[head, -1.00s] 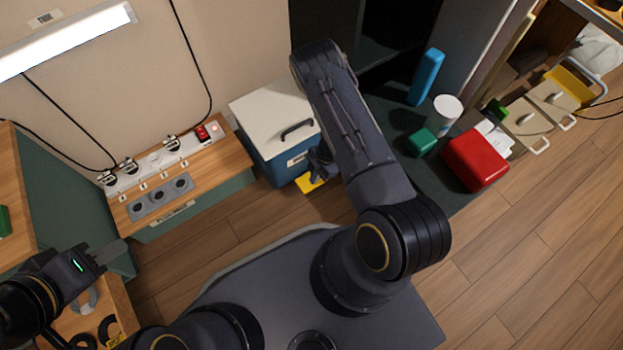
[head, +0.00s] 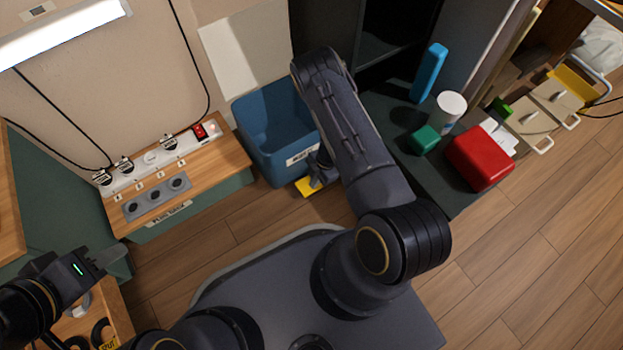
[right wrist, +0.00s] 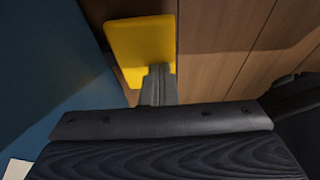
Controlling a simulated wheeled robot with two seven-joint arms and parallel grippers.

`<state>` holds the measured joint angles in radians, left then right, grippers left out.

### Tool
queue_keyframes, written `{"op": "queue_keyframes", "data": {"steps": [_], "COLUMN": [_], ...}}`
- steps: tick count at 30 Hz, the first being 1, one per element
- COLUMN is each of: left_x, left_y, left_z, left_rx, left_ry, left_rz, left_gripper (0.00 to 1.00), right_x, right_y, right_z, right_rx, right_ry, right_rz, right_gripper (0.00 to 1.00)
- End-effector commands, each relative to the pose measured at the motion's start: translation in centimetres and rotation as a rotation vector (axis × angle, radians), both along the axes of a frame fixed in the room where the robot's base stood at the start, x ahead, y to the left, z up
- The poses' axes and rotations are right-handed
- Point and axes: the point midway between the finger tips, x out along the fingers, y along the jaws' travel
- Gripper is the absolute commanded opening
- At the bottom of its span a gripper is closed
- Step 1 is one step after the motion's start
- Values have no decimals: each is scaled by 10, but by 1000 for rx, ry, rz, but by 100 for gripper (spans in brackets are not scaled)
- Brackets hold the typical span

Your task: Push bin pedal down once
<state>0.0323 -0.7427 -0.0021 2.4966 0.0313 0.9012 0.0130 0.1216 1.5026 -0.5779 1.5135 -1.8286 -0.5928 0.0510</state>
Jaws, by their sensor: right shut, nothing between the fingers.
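The blue bin (head: 270,140) stands against the wall in the head view. Its white lid (head: 247,58) is raised against the wall and the inside shows empty. The yellow pedal (head: 306,187) is at the bin's front foot; it also shows in the right wrist view (right wrist: 140,42). My right gripper (head: 317,182) is shut and empty, with its fingertips (right wrist: 158,75) at the pedal, seemingly pressing on it. My forearm hides part of the bin's right side. My left gripper (head: 118,252) is far left, away from the bin; its finger gap is unclear.
A wooden bench with a power strip (head: 150,160) stands left of the bin. A dark mat to the right holds a red box (head: 480,158), a green box (head: 423,140), a white canister (head: 447,108) and a blue bottle (head: 428,72). Wood floor lies in front.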

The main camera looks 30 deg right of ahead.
Motion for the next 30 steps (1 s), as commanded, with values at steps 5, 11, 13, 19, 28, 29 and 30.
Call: {"op": "queue_keyframes", "data": {"steps": [5, 11, 13, 19, 28, 29, 30], "left_x": [0, 0, 0, 0, 0, 0, 0], "left_y": [0, 0, 0, 0, 0, 0, 0], "left_z": [1, 2, 5, 22, 47, 49, 52], "left_rx": [0, 0, 0, 0, 0, 0, 0], "left_ry": [0, 0, 0, 0, 0, 0, 0], "left_rz": [0, 0, 0, 0, 0, 0, 0], "left_gripper": [36, 36, 36, 36, 36, 36, 36], "right_x": [0, 0, 0, -2, -6, -6, -6], "right_y": [0, 0, -1, -1, -1, -1, -1], "right_z": [1, 2, 6, 26, 55, 58, 62], "right_rx": [-1, -1, -1, -1, -1, -1, -1], "right_ry": [-1, -1, -1, 0, 0, 0, 0], "right_rz": [0, 0, 0, -1, 0, 0, -1], "right_gripper": [0, 0, 0, 0, 0, 0, 0]}}
